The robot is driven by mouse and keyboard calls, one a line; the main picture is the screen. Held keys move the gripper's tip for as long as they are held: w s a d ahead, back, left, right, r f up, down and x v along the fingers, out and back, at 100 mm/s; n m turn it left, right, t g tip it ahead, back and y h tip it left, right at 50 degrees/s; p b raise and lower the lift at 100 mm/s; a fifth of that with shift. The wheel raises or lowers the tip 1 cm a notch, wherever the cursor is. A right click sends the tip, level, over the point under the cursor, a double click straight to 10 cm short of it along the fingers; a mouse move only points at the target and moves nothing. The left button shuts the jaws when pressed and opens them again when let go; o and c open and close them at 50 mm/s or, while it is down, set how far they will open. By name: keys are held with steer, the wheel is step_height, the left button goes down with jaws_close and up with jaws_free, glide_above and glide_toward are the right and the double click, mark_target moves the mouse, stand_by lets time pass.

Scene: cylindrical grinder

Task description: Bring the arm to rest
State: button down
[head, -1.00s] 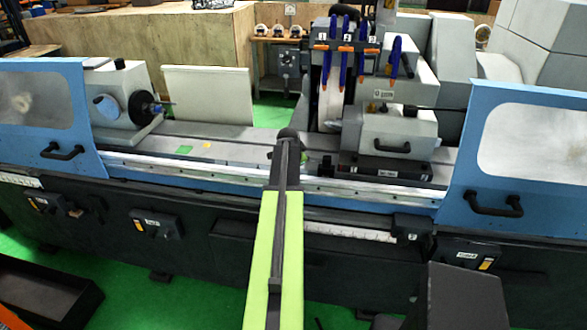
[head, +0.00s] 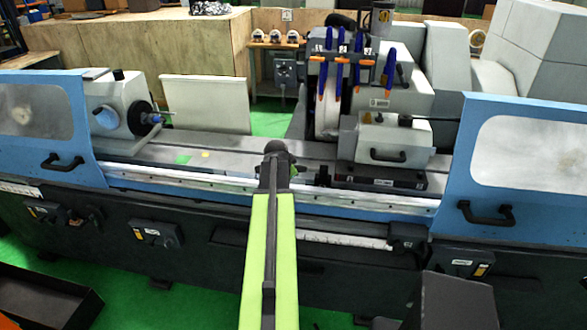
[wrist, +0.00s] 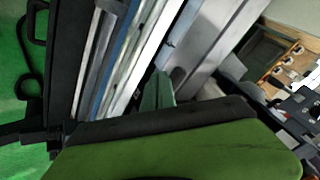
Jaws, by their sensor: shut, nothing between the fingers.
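My arm, with light green side panels, reaches up the middle of the head view over the front of the grinder (head: 330,208). In the wrist view my gripper (wrist: 158,92) shows as a narrow grey-green tip past the dark edge of my green link. It is shut and holds nothing. The machine's rails run diagonally behind it. Whether the arm touches the machine cannot be told.
Blue guard doors stand at the left (head: 45,118) and right (head: 520,160). The headstock (head: 112,98) is at the left. Blue and orange tools (head: 340,75) hang before the grinding wheel. A dark open bin (head: 40,300) sits on the green floor.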

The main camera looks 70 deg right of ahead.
steer(key=a+r+p, duration=0.1)
steer(key=w+a+r+p, duration=0.1)
steer(key=r, duration=0.2)
steer(key=shift+w+a+r+p, duration=0.15)
steer(key=shift+w+a+p, duration=0.25)
